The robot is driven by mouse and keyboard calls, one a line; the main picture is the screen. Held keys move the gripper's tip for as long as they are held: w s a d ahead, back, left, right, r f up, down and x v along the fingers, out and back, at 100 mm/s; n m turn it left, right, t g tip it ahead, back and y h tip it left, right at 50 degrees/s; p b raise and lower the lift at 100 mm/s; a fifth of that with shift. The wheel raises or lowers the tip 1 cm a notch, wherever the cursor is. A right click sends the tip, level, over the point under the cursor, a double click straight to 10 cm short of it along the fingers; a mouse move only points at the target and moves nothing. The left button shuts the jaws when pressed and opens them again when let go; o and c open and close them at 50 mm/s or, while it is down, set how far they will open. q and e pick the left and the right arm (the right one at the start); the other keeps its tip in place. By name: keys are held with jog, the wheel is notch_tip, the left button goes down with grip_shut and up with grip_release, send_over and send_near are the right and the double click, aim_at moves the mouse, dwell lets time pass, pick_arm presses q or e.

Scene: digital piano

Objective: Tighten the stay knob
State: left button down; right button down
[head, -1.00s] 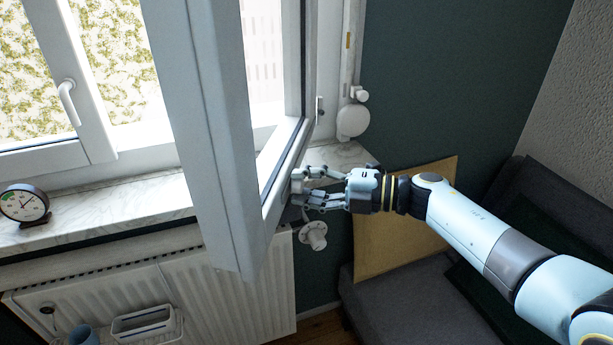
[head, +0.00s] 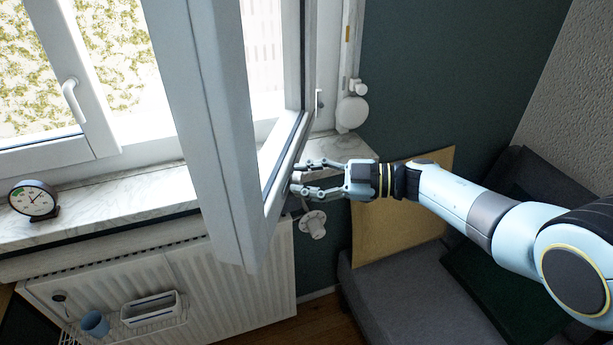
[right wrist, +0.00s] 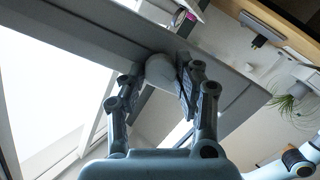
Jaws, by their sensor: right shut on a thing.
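The stay knob (right wrist: 160,70) is a pale, rounded piece on the edge of the open window sash (head: 215,130). In the right wrist view it sits between the two fingers of my right gripper (right wrist: 162,80), which touch it from both sides. In the head view my right gripper (head: 296,178) reaches in from the right with its fingertips at the sash's lower right edge. The fingers are shut on the knob, which is mostly hidden there. My left gripper is not in view.
The marble sill (head: 110,207) carries a round dial gauge (head: 34,201). A radiator (head: 230,285) with a valve (head: 313,224) stands below. A blue cup (head: 94,323) is at lower left. A tan board (head: 400,235) leans behind my arm, above a dark grey sofa (head: 400,300).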

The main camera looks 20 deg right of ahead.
jog(key=shift+w+d+f+m+g+y+b, duration=0.15)
jog(key=shift+m+y+b, duration=0.2)
jog(key=shift+m, duration=2)
jog(key=shift+s+a+f+m+g+y+b, duration=0.1)
jog(key=shift+m+y+b, duration=0.15)
jog(key=shift+m, duration=2.05)
jog(key=shift+w+d+f+m+g+y+b, duration=0.15)
jog(key=shift+m+y+b, duration=0.2)
jog(key=shift+m, duration=2)
jog(key=shift+s+a+r, duration=0.1)
jog(key=c, duration=0.9)
grip_release()
jog(key=shift+c, duration=0.2)
jog(key=v, duration=1.2)
